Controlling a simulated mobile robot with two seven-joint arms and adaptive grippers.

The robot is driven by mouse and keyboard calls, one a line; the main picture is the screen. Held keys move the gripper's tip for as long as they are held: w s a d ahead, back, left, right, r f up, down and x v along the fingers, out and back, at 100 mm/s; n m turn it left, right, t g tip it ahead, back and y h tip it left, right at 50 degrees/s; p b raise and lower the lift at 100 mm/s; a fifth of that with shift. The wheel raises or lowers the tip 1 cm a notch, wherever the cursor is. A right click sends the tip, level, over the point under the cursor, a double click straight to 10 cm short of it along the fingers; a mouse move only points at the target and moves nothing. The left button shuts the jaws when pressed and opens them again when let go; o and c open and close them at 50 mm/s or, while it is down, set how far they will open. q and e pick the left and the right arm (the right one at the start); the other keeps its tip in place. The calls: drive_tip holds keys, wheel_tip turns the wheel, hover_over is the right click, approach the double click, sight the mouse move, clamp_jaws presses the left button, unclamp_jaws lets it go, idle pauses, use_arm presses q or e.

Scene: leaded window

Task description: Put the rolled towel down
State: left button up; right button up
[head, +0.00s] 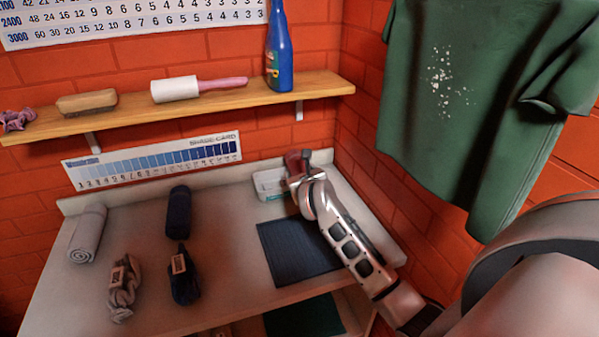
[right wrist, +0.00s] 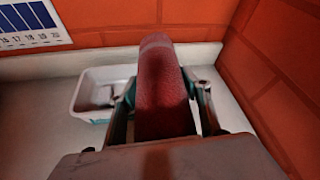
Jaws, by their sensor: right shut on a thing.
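My right gripper (head: 299,174) is at the back right corner of the counter (head: 235,230). It is shut on a dark red rolled towel (right wrist: 163,90). In the right wrist view the towel sits between both fingers and its far end points toward the back wall. In the head view only a small red part of the towel (head: 293,161) shows, and the rest is hidden by the gripper. I cannot tell whether the towel touches the counter. My left gripper is not in view.
A white tray (right wrist: 90,97) stands left of the towel. A dark folded cloth (head: 285,250) lies in front. A grey roll (head: 88,234), a navy roll (head: 179,212) and two tagged, bunched cloths (head: 122,291) (head: 184,283) lie left. A shelf (head: 215,101) hangs above; brick walls close the corner.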

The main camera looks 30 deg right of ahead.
drive_tip(key=shift+r, duration=0.1)
wheel_tip(320, 180, up, 10)
drive_tip(key=shift+r, duration=0.1)
drive_tip(key=s+a+r+n+y, duration=0.1)
drive_tip(key=s+a+r, duration=0.2)
drive_tip(key=a, duration=0.3)
drive_tip(key=s+a+r+n+y, duration=0.2)
drive_tip(key=s+a+r, duration=0.2)
drive_tip(key=s+a, duration=0.2)
drive_tip(key=s+a+r+n+t+y, duration=0.1)
drive_tip(key=s+a+r+y, duration=0.1)
drive_tip(key=a, duration=0.4)
drive_tip(key=shift+s+a+r+n, duration=0.35)
drive_tip(key=shift+s+r, duration=0.5)
drive_tip(key=shift+s, duration=0.4)
drive_tip(key=shift+w, duration=0.1)
drive_tip(key=m+g+h, duration=0.1)
drive_tip(key=m+h, duration=0.4)
hover_over(300, 162)
wheel_tip(300, 162, down, 11)
